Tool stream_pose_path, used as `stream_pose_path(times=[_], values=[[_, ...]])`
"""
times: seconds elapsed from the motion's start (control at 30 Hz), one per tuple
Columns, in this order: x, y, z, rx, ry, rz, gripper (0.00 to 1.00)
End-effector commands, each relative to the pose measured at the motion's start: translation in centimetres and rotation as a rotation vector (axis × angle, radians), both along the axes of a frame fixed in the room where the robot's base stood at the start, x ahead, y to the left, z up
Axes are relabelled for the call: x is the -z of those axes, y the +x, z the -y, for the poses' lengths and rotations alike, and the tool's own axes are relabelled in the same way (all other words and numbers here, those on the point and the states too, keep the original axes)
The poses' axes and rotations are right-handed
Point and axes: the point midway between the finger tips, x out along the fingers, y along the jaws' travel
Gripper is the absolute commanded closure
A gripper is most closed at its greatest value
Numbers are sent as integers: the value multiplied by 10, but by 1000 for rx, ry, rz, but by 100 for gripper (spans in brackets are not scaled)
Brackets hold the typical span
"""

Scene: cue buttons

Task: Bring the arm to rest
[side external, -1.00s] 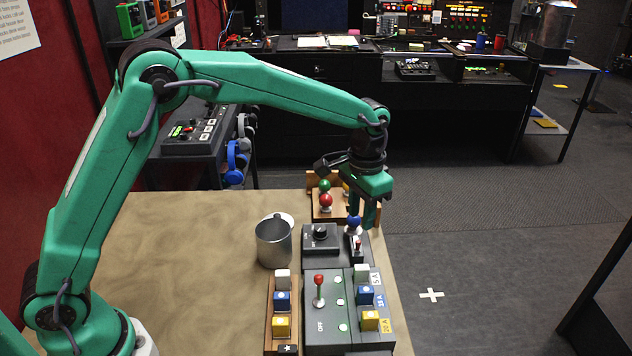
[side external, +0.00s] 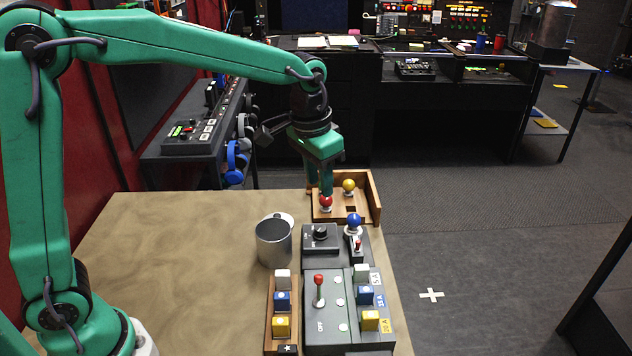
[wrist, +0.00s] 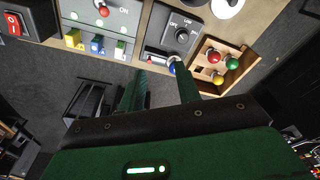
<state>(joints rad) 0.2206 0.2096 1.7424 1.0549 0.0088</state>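My gripper (side external: 325,188) hangs at the far end of the table, pointing down in front of the wooden ball tray in the side view. Its fingers are apart with nothing between them in the wrist view (wrist: 160,70).
The wooden tray (side external: 371,203) holds a red ball (side external: 325,203), a yellow ball (side external: 349,186) and a green ball (wrist: 232,62). A metal mug (side external: 273,243), a dial box (side external: 319,240) and a switch panel (side external: 335,325) with colored buttons stand nearby. The table's left side is clear.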

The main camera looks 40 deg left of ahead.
Motion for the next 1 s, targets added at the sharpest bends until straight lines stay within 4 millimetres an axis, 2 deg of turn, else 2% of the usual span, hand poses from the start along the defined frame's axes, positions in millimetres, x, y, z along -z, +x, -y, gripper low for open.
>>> stream_pose_path(times=[0.1, 0.43, 0.73, 1.0], values=[[-16, -20, -14, -23, -7, 35, 67], [-44, -76, -47, -81, -24, 126, 67], [-53, -129, -70, -134, -34, 208, 67], [-48, -175, -87, -182, -40, 283, 67]])
